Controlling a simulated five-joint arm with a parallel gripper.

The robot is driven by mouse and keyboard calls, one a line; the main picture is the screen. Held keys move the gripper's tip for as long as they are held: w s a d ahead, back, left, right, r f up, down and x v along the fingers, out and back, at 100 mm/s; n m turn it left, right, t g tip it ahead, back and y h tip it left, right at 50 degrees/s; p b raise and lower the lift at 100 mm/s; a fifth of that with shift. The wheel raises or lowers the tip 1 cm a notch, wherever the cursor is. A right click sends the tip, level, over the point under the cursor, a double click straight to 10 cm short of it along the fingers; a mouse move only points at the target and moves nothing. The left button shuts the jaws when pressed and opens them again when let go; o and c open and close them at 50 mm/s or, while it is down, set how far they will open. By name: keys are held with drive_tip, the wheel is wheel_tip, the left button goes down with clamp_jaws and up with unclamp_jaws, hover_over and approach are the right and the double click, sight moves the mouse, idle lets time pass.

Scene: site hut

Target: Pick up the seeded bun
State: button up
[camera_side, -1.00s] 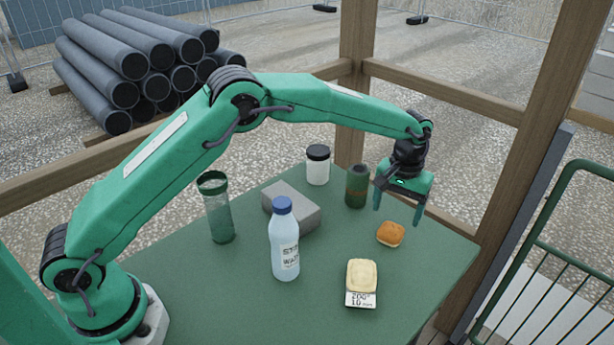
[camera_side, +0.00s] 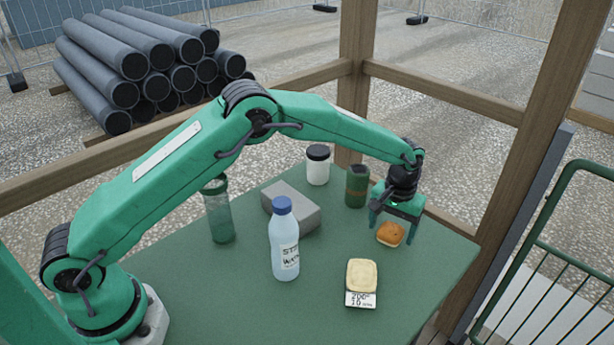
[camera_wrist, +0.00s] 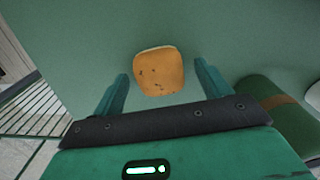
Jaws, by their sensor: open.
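The seeded bun (camera_side: 390,234) is small, orange-brown and roughly square, and lies on the green table near its right side. In the wrist view the bun (camera_wrist: 160,72) shows dark specks on top and sits between the two fingers, slightly beyond their tips. My gripper (camera_side: 391,233) is open and points down over the bun, with one finger on each side of it. In the wrist view my gripper (camera_wrist: 162,82) shows a gap between each finger and the bun. Whether the fingertips touch the table is hard to tell.
A dark green can (camera_side: 357,186) stands close behind left. A white jar (camera_side: 318,165), grey block (camera_side: 292,208), water bottle (camera_side: 285,243) and green tumbler (camera_side: 219,212) stand further left.

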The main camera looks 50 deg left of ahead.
sight(392, 227)
idle(0.4)
drive_tip(key=c, duration=1.1)
drive_tip(key=shift+r, duration=0.45)
wheel_tip(392, 227, up, 3)
drive_tip(key=shift+r, duration=0.1)
drive_tip(key=s+d+r, duration=0.2)
drive_tip(key=s, duration=0.1)
drive_tip(key=s+d+r, duration=0.2)
drive_tip(key=s+d, duration=0.1)
drive_tip(key=s+d+r, duration=0.2)
drive_tip(key=s+r, duration=0.1)
drive_tip(key=shift+d, duration=0.2)
